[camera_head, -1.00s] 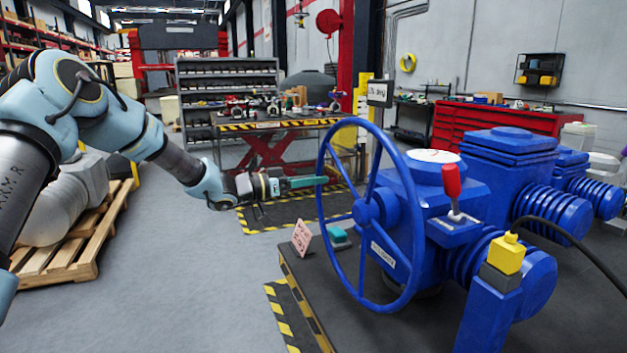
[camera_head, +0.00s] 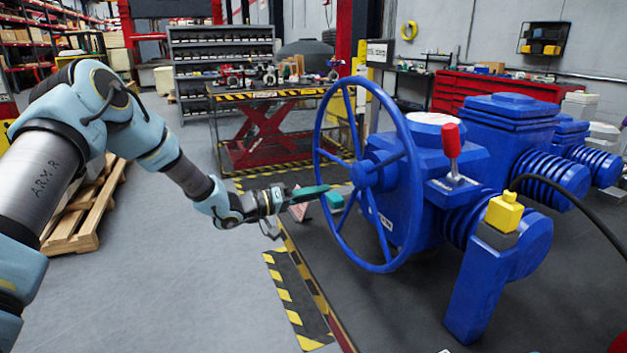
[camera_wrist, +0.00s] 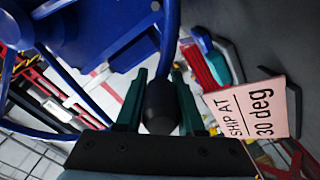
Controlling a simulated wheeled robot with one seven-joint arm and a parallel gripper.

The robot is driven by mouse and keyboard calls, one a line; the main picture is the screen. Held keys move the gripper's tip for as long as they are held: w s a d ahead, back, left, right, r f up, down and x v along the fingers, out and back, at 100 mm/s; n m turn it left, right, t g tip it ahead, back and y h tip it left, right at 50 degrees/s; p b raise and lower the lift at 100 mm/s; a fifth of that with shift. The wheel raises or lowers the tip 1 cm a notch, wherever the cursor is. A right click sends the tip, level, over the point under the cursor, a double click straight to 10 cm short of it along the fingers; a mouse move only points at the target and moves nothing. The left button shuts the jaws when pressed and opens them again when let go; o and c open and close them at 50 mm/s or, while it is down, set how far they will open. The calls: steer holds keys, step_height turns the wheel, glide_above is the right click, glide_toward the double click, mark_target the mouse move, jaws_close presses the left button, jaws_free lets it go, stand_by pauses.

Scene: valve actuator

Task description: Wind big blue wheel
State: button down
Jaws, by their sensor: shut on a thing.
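The big blue wheel (camera_head: 377,88) stands upright on the left face of the blue valve actuator (camera_head: 425,150). Its spokes and hub show in the head view. My gripper (camera_head: 322,190) is at the wheel's left side, with green fingers pointing right towards it. In the wrist view, my gripper (camera_wrist: 160,95) is shut on a dark rounded knob (camera_wrist: 160,104) between the green fingers. Blue rim and spokes (camera_wrist: 172,35) run close by in that view. How the knob joins the wheel is hidden. A red lever (camera_head: 451,140) stands upright on the actuator.
A pink card reading "SHIP AT 30 deg" (camera_wrist: 250,113) stands close to the right finger in the wrist view. A yellow block (camera_head: 504,212) with a black cable sits on the actuator's front. The floor (camera_head: 190,280) at left is clear; a pallet (camera_head: 85,205) lies farther left.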

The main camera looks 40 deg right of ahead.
steer(key=shift+s+a+f+n, duration=0.2)
steer(key=shift+s+f+n, duration=0.3)
steer(key=shift+f, duration=0.2)
steer(key=shift+s+a+f+n, duration=0.2)
steer(key=shift+s+f+n, duration=0.2)
steer(key=shift+f+n, duration=0.25)
steer(key=c, duration=0.5)
jaws_free()
steer(key=shift+c, duration=0.2)
steer(key=b+v, duration=0.3)
steer(key=v, duration=0.7)
steer(key=shift+a, duration=0.35)
steer(key=shift+w, duration=0.1)
